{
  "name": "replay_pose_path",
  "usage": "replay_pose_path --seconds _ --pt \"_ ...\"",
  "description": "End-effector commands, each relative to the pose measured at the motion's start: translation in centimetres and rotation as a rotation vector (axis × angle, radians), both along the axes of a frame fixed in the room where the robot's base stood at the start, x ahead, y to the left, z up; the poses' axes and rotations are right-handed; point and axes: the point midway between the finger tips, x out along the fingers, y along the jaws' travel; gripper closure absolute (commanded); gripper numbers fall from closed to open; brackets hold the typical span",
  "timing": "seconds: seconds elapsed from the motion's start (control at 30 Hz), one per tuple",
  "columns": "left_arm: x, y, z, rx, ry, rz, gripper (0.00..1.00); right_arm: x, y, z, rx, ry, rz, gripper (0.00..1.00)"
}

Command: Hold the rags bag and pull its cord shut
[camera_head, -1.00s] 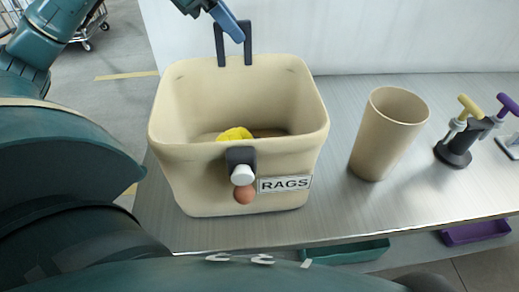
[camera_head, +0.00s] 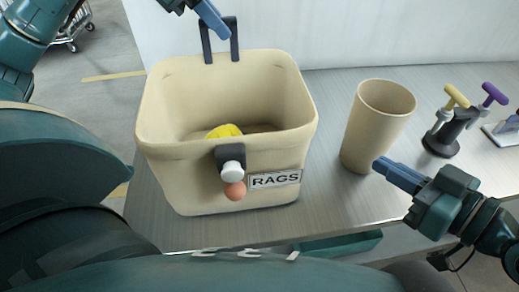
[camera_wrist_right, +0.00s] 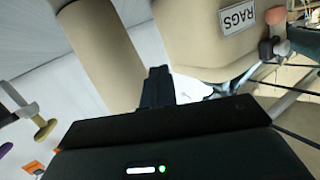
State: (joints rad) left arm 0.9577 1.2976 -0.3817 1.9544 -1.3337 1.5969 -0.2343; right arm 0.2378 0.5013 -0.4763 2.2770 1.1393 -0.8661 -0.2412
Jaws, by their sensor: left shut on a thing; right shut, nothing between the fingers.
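The beige rags bag (camera_head: 170,175) stands open on the metal bench, with its RAGS label (camera_head: 274,180) facing me. A yellow cloth (camera_head: 225,131) lies inside. On its front are a dark tab, a white cord stopper (camera_head: 232,169) and an orange-brown ball (camera_head: 235,191). My left gripper (camera_head: 222,34) is shut on the dark strap loop (camera_head: 235,42) at the back rim. My right gripper (camera_head: 382,166) is shut and empty, right of the bag and by the cup. The right wrist view shows its fingers (camera_wrist_right: 157,88), the label (camera_wrist_right: 237,17) and the ball (camera_wrist_right: 276,15).
A beige cup (camera_head: 372,130) stands right of the bag, close to my right gripper. Further right are a dark stand (camera_head: 440,142) with yellow and purple T-handles. A teal tray (camera_head: 340,246) sits below the bench's front edge. Bench space lies between bag and cup.

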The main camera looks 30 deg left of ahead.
Motion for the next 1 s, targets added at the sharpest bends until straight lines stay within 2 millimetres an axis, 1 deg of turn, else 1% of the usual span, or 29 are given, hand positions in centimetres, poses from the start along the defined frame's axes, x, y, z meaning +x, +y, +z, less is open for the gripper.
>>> replay_pose_path --seconds 0.03,0.1,0.13,0.2,0.3,0.4,0.57,0.67,0.9,1.0 --pt "0.0 0.0 0.0 0.0 0.0 0.0 1.0 -1.4 1.6 1.6 -0.008 -0.026 0.101 1.0" --pt "0.0 0.0 0.0 0.0 0.0 0.0 1.0 -3.7 3.4 3.0 -0.032 -0.049 0.238 1.0" --pt "0.0 0.0 0.0 0.0 0.0 0.0 1.0 -4.7 3.9 3.5 -0.043 -0.06 0.292 1.0" --pt "0.0 0.0 0.0 0.0 0.0 0.0 1.0 -6.8 4.9 4.4 -0.071 -0.084 0.407 1.0" --pt "0.0 0.0 0.0 0.0 0.0 0.0 1.0 -9.2 5.6 5.2 -0.106 -0.112 0.535 1.0" --pt "0.0 0.0 0.0 0.0 0.0 0.0 1.0 -10.7 5.9 5.5 -0.13 -0.131 0.614 1.0" --pt "0.0 0.0 0.0 0.0 0.0 0.0 1.0 -11.7 6.7 5.4 -0.143 -0.137 0.659 1.0" --pt "0.0 0.0 0.0 0.0 0.0 0.0 1.0 -12.0 8.0 4.9 -0.142 -0.136 0.66 1.0" --pt "0.0 0.0 0.0 0.0 0.0 0.0 1.0 -13.0 12.1 3.5 -0.139 -0.135 0.656 1.0" --pt "0.0 0.0 0.0 0.0 0.0 0.0 1.0 -13.2 13.4 2.9 -0.14 -0.135 0.654 1.0"
